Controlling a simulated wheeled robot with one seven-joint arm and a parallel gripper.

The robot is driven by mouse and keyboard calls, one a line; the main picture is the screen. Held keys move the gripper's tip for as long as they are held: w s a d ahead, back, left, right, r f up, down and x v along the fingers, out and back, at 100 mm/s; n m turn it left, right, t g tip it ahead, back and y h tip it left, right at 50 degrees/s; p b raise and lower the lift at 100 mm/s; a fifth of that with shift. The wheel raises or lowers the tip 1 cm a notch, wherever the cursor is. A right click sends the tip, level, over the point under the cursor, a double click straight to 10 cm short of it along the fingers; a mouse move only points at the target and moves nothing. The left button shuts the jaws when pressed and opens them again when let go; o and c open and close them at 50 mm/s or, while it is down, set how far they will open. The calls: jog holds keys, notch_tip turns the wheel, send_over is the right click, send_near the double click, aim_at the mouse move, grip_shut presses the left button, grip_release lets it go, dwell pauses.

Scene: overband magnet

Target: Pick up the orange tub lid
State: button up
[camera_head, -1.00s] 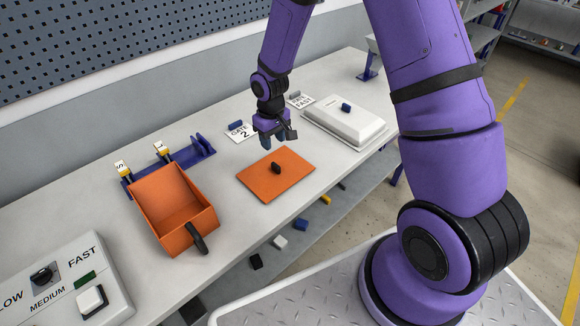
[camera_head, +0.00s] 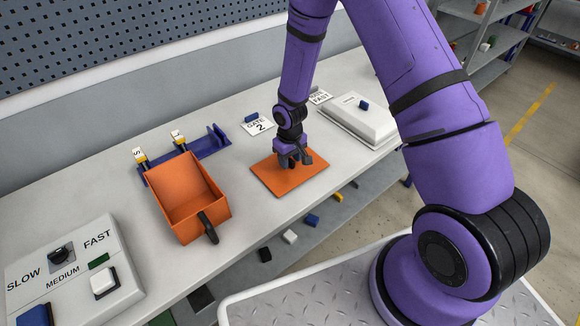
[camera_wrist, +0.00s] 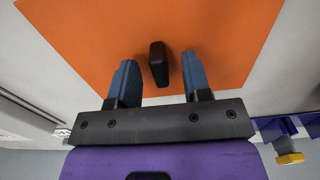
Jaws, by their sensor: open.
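The orange tub lid (camera_head: 270,177) is a flat orange plate lying on the grey bench. In the wrist view the lid (camera_wrist: 85,45) fills most of the upper picture, with its dark knob (camera_wrist: 158,62) standing up from it. My gripper (camera_head: 290,162) is low over the lid in the head view and hides the knob there. In the wrist view my gripper (camera_wrist: 158,80) is open, with one blue fingertip on each side of the knob. A gap shows between the knob and each finger. The orange tub (camera_head: 187,195) stands open to the left with a dark handle.
A control box (camera_head: 75,270) with a knob and buttons is at the front left. A blue rack (camera_head: 195,147) stands behind the tub. A white lidded tray (camera_head: 355,122) is at the right. A "GATE 2" card (camera_head: 258,125) lies behind the lid.

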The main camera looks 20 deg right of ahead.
jog(key=shift+f, duration=0.35)
grip_shut()
jog(key=shift+r, duration=0.1)
